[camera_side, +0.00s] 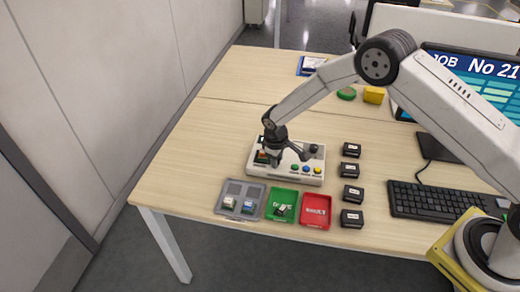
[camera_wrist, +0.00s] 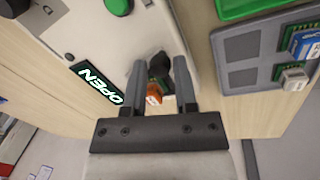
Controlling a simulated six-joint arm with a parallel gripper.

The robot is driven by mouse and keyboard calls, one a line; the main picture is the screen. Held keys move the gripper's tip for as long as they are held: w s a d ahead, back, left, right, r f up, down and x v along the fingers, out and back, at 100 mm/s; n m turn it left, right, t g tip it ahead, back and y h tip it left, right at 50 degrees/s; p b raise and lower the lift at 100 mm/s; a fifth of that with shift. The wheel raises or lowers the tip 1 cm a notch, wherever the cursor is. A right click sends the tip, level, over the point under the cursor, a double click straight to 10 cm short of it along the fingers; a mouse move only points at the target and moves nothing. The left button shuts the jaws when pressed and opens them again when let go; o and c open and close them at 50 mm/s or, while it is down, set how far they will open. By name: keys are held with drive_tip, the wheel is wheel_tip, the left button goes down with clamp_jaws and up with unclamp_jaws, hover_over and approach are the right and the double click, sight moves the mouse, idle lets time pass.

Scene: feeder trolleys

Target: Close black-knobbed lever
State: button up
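The white device (camera_side: 257,170) stands on the table with coloured buttons on its right half. A dark knob (camera_wrist: 160,64), apparently the black-knobbed lever's, shows ahead between my fingers in the wrist view. The rest of its lever is hard to make out. My gripper (camera_side: 271,158) is low over the device's left part; in the wrist view, my gripper (camera_wrist: 160,68) has its two grey fingers apart. An orange piece with a white mark (camera_wrist: 153,93) also shows between the fingers. I cannot tell whether the fingers touch the knob. A lit display on the device reads OPEN (camera_wrist: 95,84).
Several black boxes (camera_side: 352,194) line the right, before a keyboard (camera_side: 435,201). The table's left side is clear.

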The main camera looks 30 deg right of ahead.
sight(286, 160)
clamp_jaws()
drive_tip(key=shift+d+n, duration=0.1)
drive_tip(key=shift+n, duration=0.2)
drive_tip(key=n, duration=0.1)
drive_tip(key=d+n, duration=0.1)
drive_tip(key=n, duration=0.1)
drive_tip(key=d+n, duration=0.1)
drive_tip(key=n, duration=0.1)
drive_tip(key=shift+s+t+y, duration=0.25)
drive_tip(key=shift+t+y, duration=0.05)
drive_tip(key=n, duration=0.1)
drive_tip(key=d+n, duration=0.1)
drive_tip(key=n, duration=0.2)
drive_tip(key=shift+w+d+n, duration=0.2)
drive_tip(key=shift+d+n, duration=0.15)
drive_tip(key=shift+n, duration=0.05)
drive_tip(key=shift+w+d+n+y, duration=0.2)
drive_tip(key=shift+d+n+y, duration=0.1)
drive_tip(key=shift+n, duration=0.65)
drive_tip(key=shift+w+d+n+y, duration=0.2)
drive_tip(key=shift+d+n, duration=0.05)
drive_tip(key=shift+n, duration=0.7)
drive_tip(key=o, duration=0.5)
unclamp_jaws()
